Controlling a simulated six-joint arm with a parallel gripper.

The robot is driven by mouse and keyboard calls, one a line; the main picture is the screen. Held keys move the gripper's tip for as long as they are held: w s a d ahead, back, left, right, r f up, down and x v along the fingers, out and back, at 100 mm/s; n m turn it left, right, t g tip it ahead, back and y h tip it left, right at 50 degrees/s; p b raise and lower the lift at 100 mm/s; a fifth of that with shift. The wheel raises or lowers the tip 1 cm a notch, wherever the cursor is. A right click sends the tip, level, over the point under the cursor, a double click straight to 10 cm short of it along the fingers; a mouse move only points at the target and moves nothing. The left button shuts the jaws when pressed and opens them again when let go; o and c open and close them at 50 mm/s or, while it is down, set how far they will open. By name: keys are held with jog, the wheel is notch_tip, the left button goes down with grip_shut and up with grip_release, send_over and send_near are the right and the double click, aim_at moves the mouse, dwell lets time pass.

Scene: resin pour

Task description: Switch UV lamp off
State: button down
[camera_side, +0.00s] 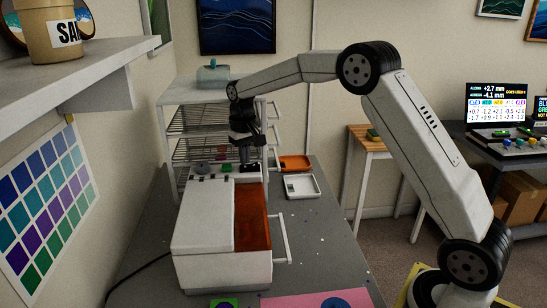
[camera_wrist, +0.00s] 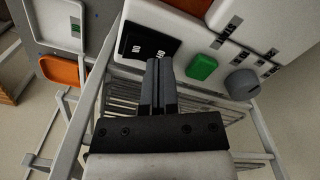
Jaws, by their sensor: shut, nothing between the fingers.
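The UV lamp unit is a white box (camera_side: 205,215) with an orange window (camera_side: 253,220), standing on the grey table. Its back panel shows in the wrist view (camera_wrist: 225,65) with a black switch plate (camera_wrist: 140,42) bearing white marks, a green button (camera_wrist: 201,67) and a grey knob (camera_wrist: 241,84). My gripper (camera_side: 248,168) points down over the back end of the unit. In the wrist view its fingertips (camera_wrist: 159,64) are together and empty, at the edge of the black plate. I cannot tell whether they touch it. The fingers hide part of the plate.
A wire rack (camera_side: 190,125) stands behind the unit. A white tray (camera_side: 301,187) and an orange tray (camera_side: 295,163) lie to its right. A side handle (camera_side: 283,240) sticks out from the unit. A shelf (camera_side: 80,60) juts in at upper left.

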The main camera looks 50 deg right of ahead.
aim_at(245, 166)
jog(key=shift+r, duration=3.1)
jog(key=shift+s+a+f, duration=0.4)
jog(key=shift+s+f, duration=0.05)
jog(key=shift+s, duration=0.2)
jog(key=shift+n+t, duration=0.7)
jog(key=shift+n, duration=0.1)
jog(key=s+a+f, duration=0.1)
jog(key=s+f, duration=0.1)
jog(key=s, duration=0.1)
jog(key=s+a+f, duration=0.1)
jog(key=s+f, duration=0.1)
jog(key=s, duration=0.2)
jog(key=s+a+f, duration=0.2)
jog(key=s, duration=0.1)
jog(key=shift+s, duration=0.2)
jog(key=s+a+f, duration=0.1)
jog(key=s+f, duration=0.2)
jog(key=s, duration=0.4)
jog(key=s+a+f+n+t, duration=0.1)
jog(key=s+f, duration=0.2)
jog(key=s, duration=0.4)
jog(key=shift+s+a, duration=0.4)
jog(key=shift+f, duration=0.1)
